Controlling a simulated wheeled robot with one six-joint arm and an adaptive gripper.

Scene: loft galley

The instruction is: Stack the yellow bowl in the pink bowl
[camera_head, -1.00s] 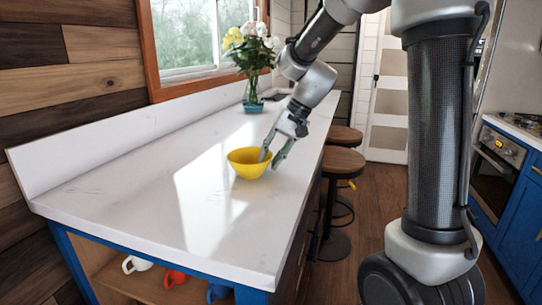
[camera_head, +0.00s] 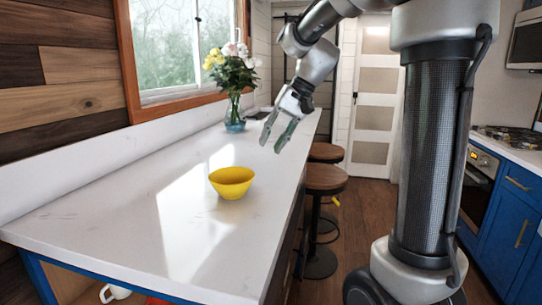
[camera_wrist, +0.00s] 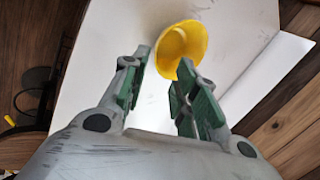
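The yellow bowl (camera_head: 231,184) sits upright on the white counter (camera_head: 130,215); its inside looks empty. My gripper (camera_head: 272,143) is open and empty, above the counter to the upper right of the bowl in the head view, apart from it. In the wrist view, my gripper's two green-padded fingers (camera_wrist: 163,68) are spread with nothing between the pads, and the bowl (camera_wrist: 184,45) shows beyond the fingertips, partly covered by them. I see no pink bowl in either view.
A glass vase of flowers (camera_head: 235,115) stands at the counter's far end, by the window. Round wooden stools (camera_head: 325,178) stand along the counter's right side. A white mug (camera_head: 116,292) is on the shelf below. The counter around the bowl is clear.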

